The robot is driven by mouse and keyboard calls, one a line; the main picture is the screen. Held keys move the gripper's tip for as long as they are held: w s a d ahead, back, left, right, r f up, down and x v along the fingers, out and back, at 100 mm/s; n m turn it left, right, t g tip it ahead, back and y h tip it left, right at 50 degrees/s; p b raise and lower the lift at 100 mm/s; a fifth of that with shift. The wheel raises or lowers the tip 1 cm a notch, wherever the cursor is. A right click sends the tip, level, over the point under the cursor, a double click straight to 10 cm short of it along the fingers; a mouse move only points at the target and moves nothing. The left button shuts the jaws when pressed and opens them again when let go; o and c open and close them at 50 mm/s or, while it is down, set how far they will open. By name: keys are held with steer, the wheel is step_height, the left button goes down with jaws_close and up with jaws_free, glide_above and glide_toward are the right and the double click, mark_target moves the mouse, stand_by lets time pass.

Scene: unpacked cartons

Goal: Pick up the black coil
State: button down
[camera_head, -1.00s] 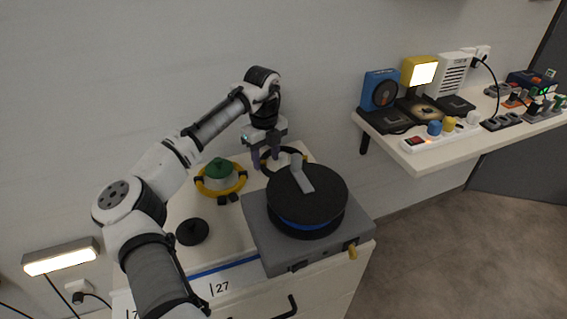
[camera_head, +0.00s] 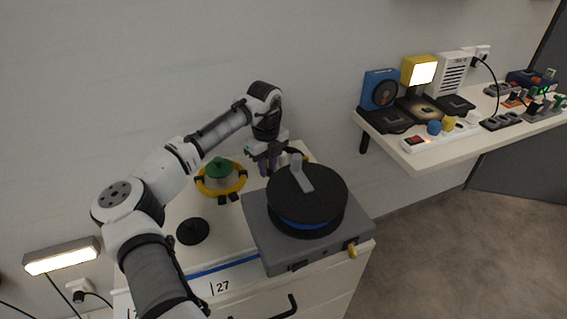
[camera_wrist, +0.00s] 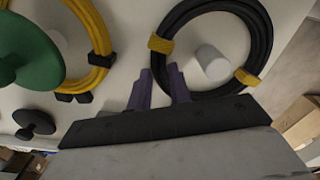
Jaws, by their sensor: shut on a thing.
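The black coil (camera_wrist: 262,38) is a ring of black cable with yellow ties, in the upper right of the wrist view. It lies around a short white cylinder (camera_wrist: 211,64). My gripper (camera_wrist: 163,84) has its purple fingers at the coil's near left side and is shut on it. In the head view my gripper (camera_head: 269,168) is low over the cabinet top behind the large black reel. Little of the coil shows there, as the gripper and reel hide most of it. I cannot tell whether the coil is clear of the surface.
A yellow coil (camera_head: 242,183) lies around a green-topped object (camera_head: 220,168) to the left. A black disc-shaped piece (camera_head: 192,231) is nearer. The black reel (camera_head: 318,190) sits on a grey box (camera_head: 262,236) at the right. A white shelf (camera_head: 440,148) with devices is farther right.

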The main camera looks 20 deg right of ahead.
steer(key=shift+r, duration=0.1)
step_height(320, 180, up, 20)
stand_by(0.5)
steer(key=shift+a, duration=0.1)
